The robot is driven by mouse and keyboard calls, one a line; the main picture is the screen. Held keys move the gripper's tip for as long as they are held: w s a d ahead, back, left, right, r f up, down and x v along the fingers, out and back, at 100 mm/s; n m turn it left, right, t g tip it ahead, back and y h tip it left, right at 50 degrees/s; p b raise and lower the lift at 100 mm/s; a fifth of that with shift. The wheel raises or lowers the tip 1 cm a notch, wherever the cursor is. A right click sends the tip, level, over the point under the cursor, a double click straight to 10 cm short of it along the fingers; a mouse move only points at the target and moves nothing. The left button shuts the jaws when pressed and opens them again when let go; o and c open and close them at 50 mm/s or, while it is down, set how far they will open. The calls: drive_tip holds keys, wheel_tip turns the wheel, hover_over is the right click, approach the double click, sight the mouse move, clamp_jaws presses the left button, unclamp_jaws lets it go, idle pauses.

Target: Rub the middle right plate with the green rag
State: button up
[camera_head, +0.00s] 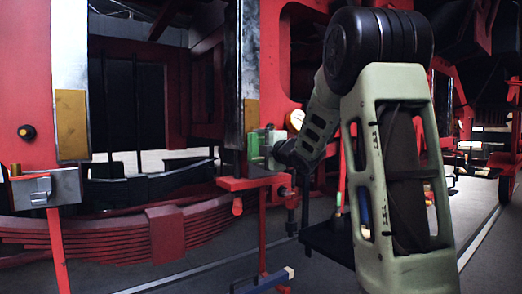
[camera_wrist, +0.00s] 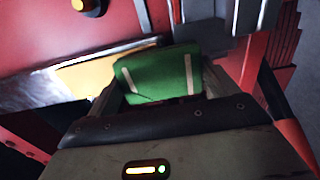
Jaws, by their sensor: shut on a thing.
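The green rag (camera_wrist: 160,76) is a folded pad with two pale stripes, held between the fingers of my gripper (camera_wrist: 163,88). In the head view the rag (camera_head: 253,146) is at the foot of the right upright, and my gripper (camera_head: 262,148) is partly hidden around it. A yellow-brown plate (camera_head: 251,114) sits low on that right upright, just above the rag. In the wrist view a yellow plate (camera_wrist: 88,76) lies behind and left of the rag, which covers its right end. I cannot tell whether rag and plate touch.
Another yellow-brown plate (camera_head: 71,124) is on the left upright. A red stand (camera_head: 240,184) is just below my gripper. A grey vise-like block (camera_head: 45,188) stands at left. A red leaf spring (camera_head: 100,228) runs low across. A dark tray (camera_head: 328,243) is behind my arm.

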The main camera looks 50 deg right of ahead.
sight(259, 135)
drive_tip(key=shift+w+d, duration=0.1)
drive_tip(key=shift+w, duration=0.3)
drive_tip(key=shift+r, duration=0.15)
drive_tip(key=shift+s+r+p, duration=0.1)
drive_tip(key=shift+r+p, duration=1.05)
drive_tip(key=shift+r, duration=0.75)
drive_tip(key=shift+f+b, duration=0.1)
drive_tip(key=shift+b, duration=0.3)
drive_tip(key=f+b, duration=0.2)
drive_tip(key=b, duration=0.1)
drive_tip(key=f+b, duration=0.1)
drive_tip(key=f, duration=0.1)
drive_tip(key=shift+w+f, duration=0.1)
drive_tip(key=shift+w, duration=0.15)
drive_tip(key=shift+b+v, duration=0.8)
drive_tip(key=shift+v, duration=2.2)
